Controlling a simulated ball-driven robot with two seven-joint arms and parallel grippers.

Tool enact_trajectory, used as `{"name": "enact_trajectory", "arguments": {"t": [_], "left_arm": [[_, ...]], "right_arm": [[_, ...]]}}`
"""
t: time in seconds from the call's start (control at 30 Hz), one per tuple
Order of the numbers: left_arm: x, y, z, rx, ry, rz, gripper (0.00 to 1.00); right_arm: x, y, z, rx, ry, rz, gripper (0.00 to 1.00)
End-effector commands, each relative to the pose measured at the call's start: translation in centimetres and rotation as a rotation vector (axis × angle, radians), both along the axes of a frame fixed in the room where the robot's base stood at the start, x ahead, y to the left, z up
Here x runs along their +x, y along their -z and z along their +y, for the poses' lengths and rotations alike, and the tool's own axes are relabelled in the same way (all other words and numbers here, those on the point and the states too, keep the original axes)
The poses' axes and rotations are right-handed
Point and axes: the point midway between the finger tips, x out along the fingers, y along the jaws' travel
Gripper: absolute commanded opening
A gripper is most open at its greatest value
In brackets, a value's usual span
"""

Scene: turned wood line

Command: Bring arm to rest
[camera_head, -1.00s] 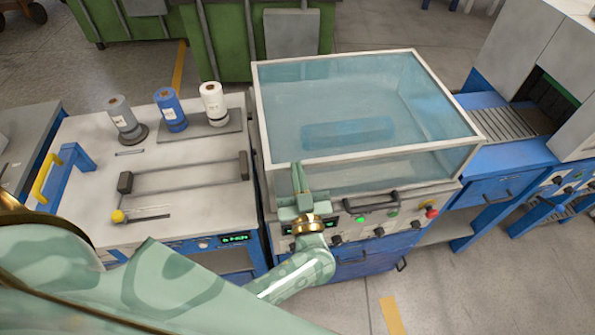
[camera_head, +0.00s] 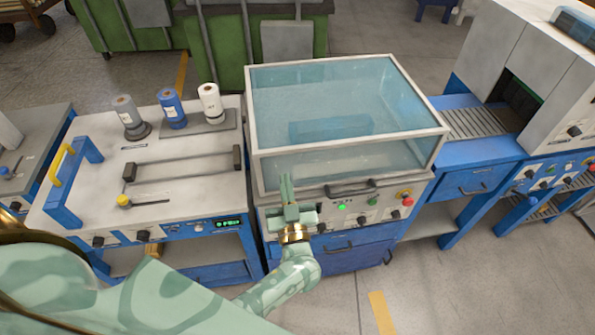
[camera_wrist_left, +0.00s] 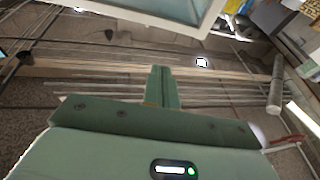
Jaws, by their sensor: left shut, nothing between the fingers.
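My left arm comes in from the lower left in the head view. Its green gripper (camera_head: 287,190) points up in front of the glass-lidded machine (camera_head: 350,148). The fingers are shut with nothing between them. The left wrist view shows the closed fingers (camera_wrist_left: 159,85) pointing away from the wrist, with a blurred, reflective background beyond them. My right gripper is not in view.
The machine's front panel has a black handle (camera_head: 350,188) and red button (camera_head: 408,202). To the left is a bench (camera_head: 185,185) with several rolls (camera_head: 171,108) and a blue stand (camera_head: 75,185). A roller conveyor (camera_head: 480,122) is at right. Open floor lies at lower right.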

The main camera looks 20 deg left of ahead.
Motion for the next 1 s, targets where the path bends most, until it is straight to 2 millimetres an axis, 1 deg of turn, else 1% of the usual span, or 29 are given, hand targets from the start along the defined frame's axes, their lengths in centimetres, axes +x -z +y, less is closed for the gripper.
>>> {"name": "enact_trajectory", "arguments": {"t": [0.13, 0.27, 0.33, 0.37, 0.4, 0.43, 0.47, 0.5, 0.57, 0.6, 0.67, 0.7, 0.77, 0.8, 0.87, 0.9, 0.97, 1.0], "left_arm": [[0.0, 0.1, 0.1, 0.000, 0.000, 0.000, 0.00], [0.0, 0.1, 0.1, -0.012, 0.005, -0.008, 0.00], [0.4, 0.1, -0.4, -0.047, 0.049, -0.027, 0.00], [0.7, 0.2, -1.0, -0.061, 0.092, -0.033, 0.00], [1.4, 0.7, -2.3, -0.075, 0.177, -0.024, 0.00], [1.8, 1.5, -3.5, -0.082, 0.252, -0.002, 0.00], [2.2, 2.8, -4.7, -0.088, 0.334, 0.036, 0.00], [2.3, 5.5, -6.3, -0.098, 0.447, 0.116, 0.00], [1.2, 11.1, -8.1, -0.118, 0.583, 0.270, 0.00], [0.1, 14.8, -8.8, -0.134, 0.648, 0.374, 0.00], [-2.1, 19.9, -9.3, -0.159, 0.715, 0.530, 0.00], [-4.0, 23.3, -9.3, -0.177, 0.745, 0.634, 0.00], [-7.0, 27.9, -8.9, -0.201, 0.774, 0.786, 0.00], [-9.3, 30.9, -8.5, -0.216, 0.783, 0.888, 0.00], [-13.0, 35.0, -7.5, -0.237, 0.785, 1.039, 0.00], [-15.6, 37.5, -6.7, -0.246, 0.779, 1.136, 0.00], [-19.7, 41.0, -5.2, -0.259, 0.761, 1.280, 0.00], [-22.5, 43.0, -4.2, -0.263, 0.746, 1.370, 0.00]], "right_arm": [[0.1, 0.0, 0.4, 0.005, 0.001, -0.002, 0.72], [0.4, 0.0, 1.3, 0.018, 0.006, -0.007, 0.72], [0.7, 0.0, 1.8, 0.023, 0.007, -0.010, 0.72], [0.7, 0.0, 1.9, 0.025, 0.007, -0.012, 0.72], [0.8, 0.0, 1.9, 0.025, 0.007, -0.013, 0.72], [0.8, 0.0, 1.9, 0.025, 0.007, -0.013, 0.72], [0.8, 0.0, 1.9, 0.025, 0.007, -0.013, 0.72], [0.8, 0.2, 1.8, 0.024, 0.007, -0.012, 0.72], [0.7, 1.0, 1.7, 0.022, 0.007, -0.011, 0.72], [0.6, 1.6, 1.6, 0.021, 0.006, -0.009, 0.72], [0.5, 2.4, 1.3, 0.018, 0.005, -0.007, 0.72], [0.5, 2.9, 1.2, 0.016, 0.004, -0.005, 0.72], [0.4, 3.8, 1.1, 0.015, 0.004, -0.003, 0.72], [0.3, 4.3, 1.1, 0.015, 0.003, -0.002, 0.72], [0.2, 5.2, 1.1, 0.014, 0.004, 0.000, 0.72], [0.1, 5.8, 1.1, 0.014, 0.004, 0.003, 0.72], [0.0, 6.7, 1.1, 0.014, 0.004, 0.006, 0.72], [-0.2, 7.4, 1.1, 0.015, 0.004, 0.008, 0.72]]}}
